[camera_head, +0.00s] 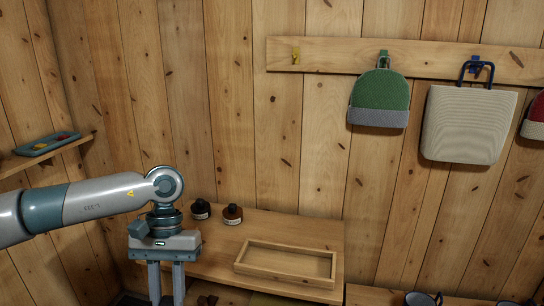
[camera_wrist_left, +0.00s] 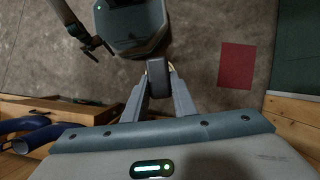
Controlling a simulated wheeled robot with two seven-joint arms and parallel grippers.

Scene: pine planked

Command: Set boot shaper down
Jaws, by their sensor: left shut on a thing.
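My left gripper (camera_head: 166,294) points straight down in the head view, in front of the left end of the wooden bench; its fingertips run out of the bottom of the frame. In the left wrist view the gripper (camera_wrist_left: 158,75) has its two grey fingers close together, shut on the boot shaper. My right gripper does not show clearly in either view.
A red mat (camera_wrist_left: 237,66) lies on the floor.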

